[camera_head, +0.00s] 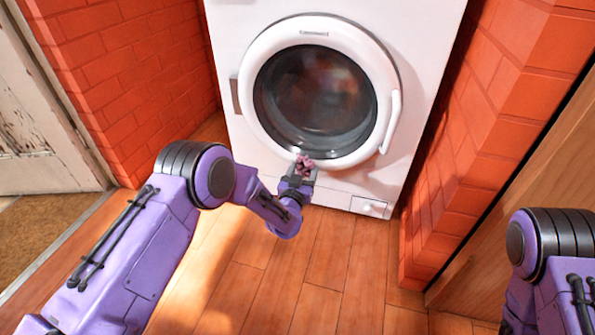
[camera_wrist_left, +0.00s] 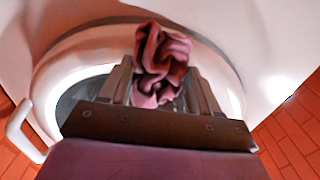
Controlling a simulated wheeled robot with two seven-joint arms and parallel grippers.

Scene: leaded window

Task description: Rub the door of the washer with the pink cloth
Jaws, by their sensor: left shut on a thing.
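A white washer (camera_head: 233,28) stands against the back, with a round door (camera_head: 315,95) of dark glass in a white ring. The door is closed and has a white handle on its right side. My left gripper (camera_head: 301,170) is shut on a crumpled pink cloth (camera_head: 304,164) at the lower rim of the door. In the left wrist view the cloth (camera_wrist_left: 162,65) sticks up between the fingers, in front of the door ring (camera_wrist_left: 62,70). I cannot tell whether the cloth touches the door. My right gripper is out of view.
Red brick walls (camera_head: 130,75) flank the washer closely on the left and the right (camera_head: 480,130). A small drawer or flap (camera_head: 368,207) is at the washer's lower right. The wooden floor (camera_head: 320,265) in front is clear. A worn door (camera_head: 35,120) and a brown mat (camera_head: 35,230) are at left.

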